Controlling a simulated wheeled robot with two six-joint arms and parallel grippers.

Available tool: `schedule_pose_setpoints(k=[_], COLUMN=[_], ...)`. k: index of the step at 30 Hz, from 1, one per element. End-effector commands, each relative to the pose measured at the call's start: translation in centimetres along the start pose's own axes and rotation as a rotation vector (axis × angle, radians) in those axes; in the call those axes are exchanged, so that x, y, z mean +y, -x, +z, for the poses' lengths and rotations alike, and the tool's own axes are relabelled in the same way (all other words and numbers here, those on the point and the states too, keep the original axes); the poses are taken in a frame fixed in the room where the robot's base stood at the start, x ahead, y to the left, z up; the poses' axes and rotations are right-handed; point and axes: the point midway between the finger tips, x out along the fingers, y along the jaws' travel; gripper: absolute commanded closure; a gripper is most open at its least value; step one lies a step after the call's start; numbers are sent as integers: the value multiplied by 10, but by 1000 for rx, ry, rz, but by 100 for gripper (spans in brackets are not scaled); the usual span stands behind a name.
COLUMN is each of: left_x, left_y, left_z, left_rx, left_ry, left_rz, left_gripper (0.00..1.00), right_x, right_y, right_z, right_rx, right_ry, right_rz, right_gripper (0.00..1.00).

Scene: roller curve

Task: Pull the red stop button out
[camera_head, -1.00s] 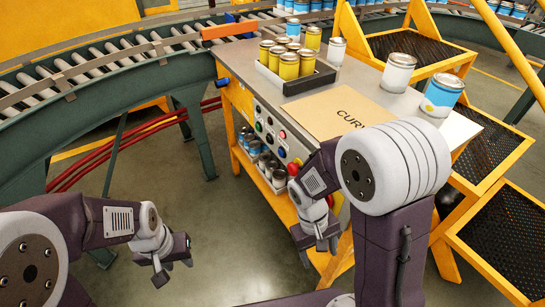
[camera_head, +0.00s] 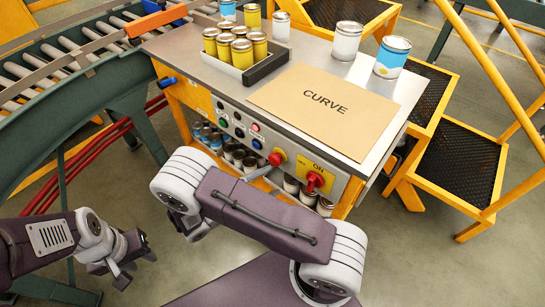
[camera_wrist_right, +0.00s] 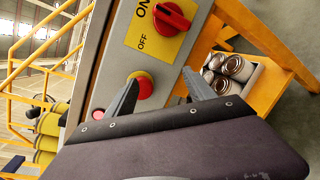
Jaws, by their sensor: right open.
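The red stop button (camera_head: 277,157) is a round red knob on a yellow base, on the front panel of the control cabinet. In the right wrist view the stop button (camera_wrist_right: 145,86) shows between the fingers of my right gripper (camera_wrist_right: 161,78), closer to the left finger, which overlaps its left edge. The right fingers are spread apart; I cannot tell whether either touches the button. In the head view my right arm hides most of this gripper. My left gripper (camera_head: 136,268) is at lower left, empty, with its fingers apart, away from the panel.
A red rotary switch (camera_head: 315,181) on a yellow ON/OFF plate sits beside the button. Small buttons (camera_head: 238,128) line the panel's left part. A CURVE board (camera_head: 322,108) and a tray of yellow cans (camera_head: 272,65) lie on top. Cans (camera_wrist_right: 230,66) stand on the shelf below.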

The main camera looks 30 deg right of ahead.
Motion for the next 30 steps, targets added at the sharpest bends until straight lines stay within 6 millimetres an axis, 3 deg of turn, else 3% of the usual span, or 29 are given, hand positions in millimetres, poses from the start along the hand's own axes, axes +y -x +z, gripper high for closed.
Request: schedule_pose_setpoints(k=[4, 10, 22, 30], left_x=[0, 0, 0, 0], left_y=[8, 7, 8, 8], left_z=[-1, -1, -1, -1], left_rx=[0, 0, 0, 0], left_ry=[0, 0, 0, 0], left_rz=[0, 0, 0, 0], left_gripper=[64, 64, 64, 64], right_x=[18, 23, 40, 44], right_y=[20, 23, -48, -64], right_z=[-18, -23, -26, -28], right_rx=[50, 65, 60, 63], right_ry=[-22, -36, -34, -34], right_rz=[202, 252, 244, 246], right_gripper=[37, 37, 37, 37])
